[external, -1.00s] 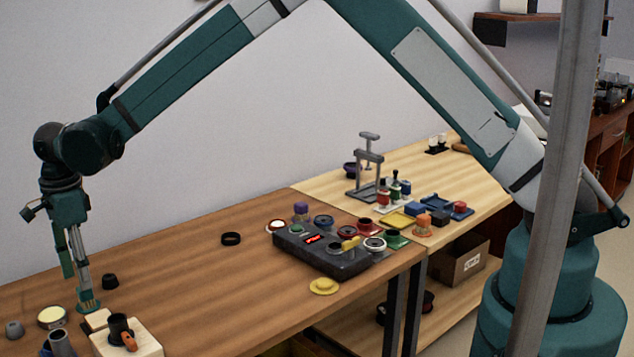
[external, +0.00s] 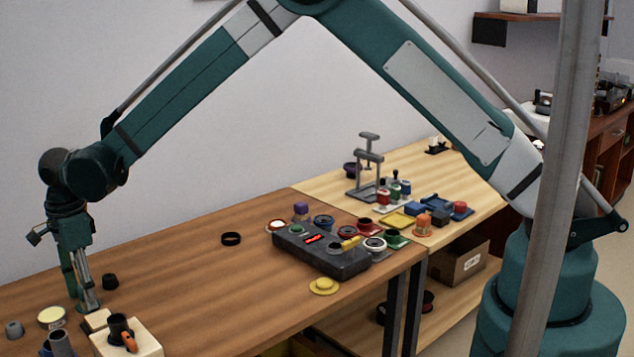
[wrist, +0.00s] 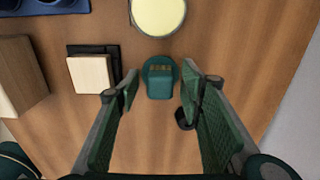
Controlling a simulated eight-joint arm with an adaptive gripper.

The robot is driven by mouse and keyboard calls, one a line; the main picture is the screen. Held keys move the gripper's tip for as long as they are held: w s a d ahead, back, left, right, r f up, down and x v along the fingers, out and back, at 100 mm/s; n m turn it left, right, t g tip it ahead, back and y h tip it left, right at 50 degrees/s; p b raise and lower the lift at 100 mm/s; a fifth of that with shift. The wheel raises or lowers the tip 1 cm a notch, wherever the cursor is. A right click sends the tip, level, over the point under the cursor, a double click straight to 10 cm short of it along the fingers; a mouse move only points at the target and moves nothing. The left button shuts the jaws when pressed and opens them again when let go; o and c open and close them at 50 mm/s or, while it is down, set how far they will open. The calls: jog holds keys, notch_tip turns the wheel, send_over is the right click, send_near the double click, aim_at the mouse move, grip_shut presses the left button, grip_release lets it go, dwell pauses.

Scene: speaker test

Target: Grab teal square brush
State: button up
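The teal brush (wrist: 160,80) stands on the wooden table in the wrist view, with a rounded base and a squarish upper part. My gripper (wrist: 160,92) is open, with one green finger on each side of the brush. Gaps show between the brush and both fingers, so I see no contact. In the external view my gripper (external: 86,306) points down with its fingertips low near the table, and the fingers largely hide the brush there.
A cream-topped round container (wrist: 158,14) is close to the brush. A small wooden block on a dark base (wrist: 92,73) and a larger wooden block (external: 130,343) with a black cup stand nearby. A small black piece (external: 110,281) sits behind the gripper. The table's middle is mostly clear.

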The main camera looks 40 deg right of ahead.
jog(key=shift+f, duration=0.2)
dwell(0.4)
jog(key=c, duration=1)
jog(key=shift+r+p, duration=0.6)
jog(key=shift+r, duration=4.45)
